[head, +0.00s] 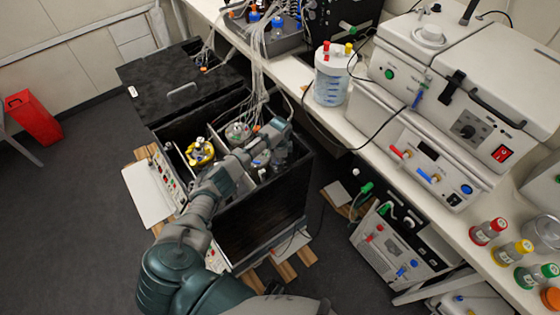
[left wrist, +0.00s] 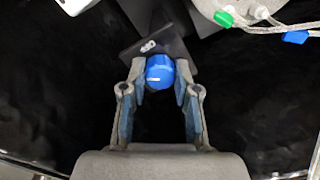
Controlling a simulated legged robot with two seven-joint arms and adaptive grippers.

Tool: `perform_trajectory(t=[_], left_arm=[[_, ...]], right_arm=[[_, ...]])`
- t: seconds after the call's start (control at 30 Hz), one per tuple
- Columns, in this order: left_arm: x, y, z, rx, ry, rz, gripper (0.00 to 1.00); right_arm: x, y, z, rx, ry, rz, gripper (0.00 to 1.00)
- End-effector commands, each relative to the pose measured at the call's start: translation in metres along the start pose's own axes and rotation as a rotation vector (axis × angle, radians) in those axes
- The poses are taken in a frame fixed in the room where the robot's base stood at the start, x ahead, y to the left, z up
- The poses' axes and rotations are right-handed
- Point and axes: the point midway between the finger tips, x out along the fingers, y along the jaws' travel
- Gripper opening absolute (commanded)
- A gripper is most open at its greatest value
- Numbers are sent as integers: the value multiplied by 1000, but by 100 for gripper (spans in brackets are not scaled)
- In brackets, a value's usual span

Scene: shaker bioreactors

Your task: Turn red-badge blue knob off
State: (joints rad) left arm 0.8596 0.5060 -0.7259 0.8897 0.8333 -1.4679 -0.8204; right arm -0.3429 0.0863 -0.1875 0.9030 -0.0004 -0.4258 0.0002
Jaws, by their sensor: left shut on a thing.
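In the left wrist view, a blue knob (left wrist: 160,73) with a short white mark sits between the fingertips of my left gripper (left wrist: 160,80). The fingers are closed against its two sides. A dark plate with a small white symbol (left wrist: 148,46) is just beyond the knob; I see no red badge there. In the head view my left gripper (head: 276,150) reaches down into the open black shaker box (head: 262,215), and the knob cannot be made out. My right gripper is not in view.
A raised black lid (head: 180,82) is behind. The white bench (head: 300,75) with instruments runs along the right. Green and blue clamps (left wrist: 224,18) show near the gripper.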

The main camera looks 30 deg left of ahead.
Motion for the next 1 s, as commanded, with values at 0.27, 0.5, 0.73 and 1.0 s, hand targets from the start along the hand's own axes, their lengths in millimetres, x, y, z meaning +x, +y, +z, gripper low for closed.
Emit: perform_trajectory(t=[0.27,0.5,0.73,1.0], left_arm=[[2,1,1,261,-3,3,0],[2,1,0,488,-1,3,0],[2,1,0,696,-1,2,0],[1,0,0,883,0,0,0]], right_arm=[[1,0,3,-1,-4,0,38],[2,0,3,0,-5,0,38],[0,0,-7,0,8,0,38],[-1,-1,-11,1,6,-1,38]])
